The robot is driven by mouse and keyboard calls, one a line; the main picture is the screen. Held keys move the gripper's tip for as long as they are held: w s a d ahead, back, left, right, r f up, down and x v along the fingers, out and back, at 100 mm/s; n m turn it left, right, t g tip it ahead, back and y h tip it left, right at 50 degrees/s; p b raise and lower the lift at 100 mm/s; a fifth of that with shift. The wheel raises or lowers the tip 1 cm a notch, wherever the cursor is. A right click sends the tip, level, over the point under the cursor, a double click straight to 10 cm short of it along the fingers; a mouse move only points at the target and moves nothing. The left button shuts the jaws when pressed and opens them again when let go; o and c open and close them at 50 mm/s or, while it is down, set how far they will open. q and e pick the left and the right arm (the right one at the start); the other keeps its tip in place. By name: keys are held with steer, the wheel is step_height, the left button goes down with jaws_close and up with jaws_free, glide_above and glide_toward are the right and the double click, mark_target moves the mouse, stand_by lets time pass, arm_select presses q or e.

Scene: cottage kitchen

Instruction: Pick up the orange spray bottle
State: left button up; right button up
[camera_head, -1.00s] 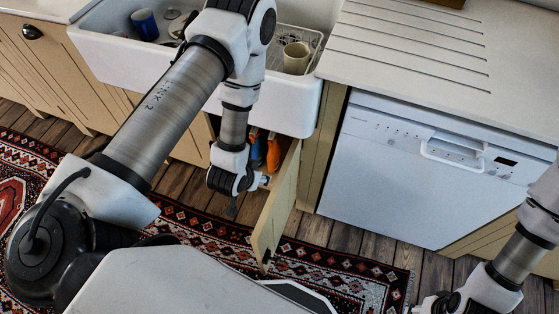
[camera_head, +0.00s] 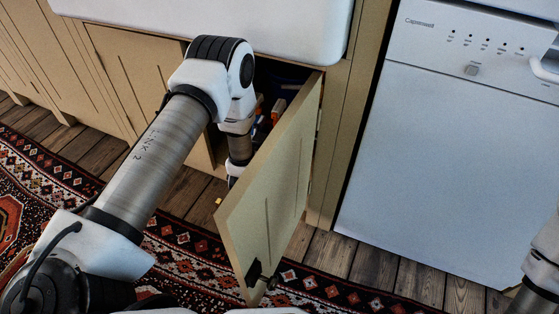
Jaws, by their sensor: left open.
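The cabinet under the sink stands open, its cream door (camera_head: 273,180) swung out toward me. Inside, just left of the door's upper edge, an orange part (camera_head: 278,108) shows, which looks like the orange spray bottle. Most of it is hidden behind the door and in shadow. My left arm reaches down into the opening. My left gripper (camera_head: 234,181) is low at the opening, left of the door and below the orange part. The door and arm hide most of its fingers, and nothing is seen held in it. My right gripper is out of view.
The white sink (camera_head: 270,28) overhangs the opening. A white dishwasher (camera_head: 450,140) stands to the right. A patterned rug (camera_head: 195,255) lies on the wooden floor. The open door, with its dark handle (camera_head: 254,272), stands close against the right side of my left arm.

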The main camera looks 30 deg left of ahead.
arm_select(q)
steer(key=w+b, duration=0.1)
steer(key=w, duration=0.1)
steer(key=w+a+b, duration=0.1)
steer(key=w+b, duration=0.1)
steer(key=w+f+b, duration=0.1)
steer(key=w, duration=0.2)
steer(key=shift+a+b, duration=0.15)
steer(key=shift+b, duration=0.2)
steer(key=shift+w+r, duration=0.1)
steer(key=shift+w, duration=0.25)
steer(key=shift+r, duration=0.15)
jaws_close()
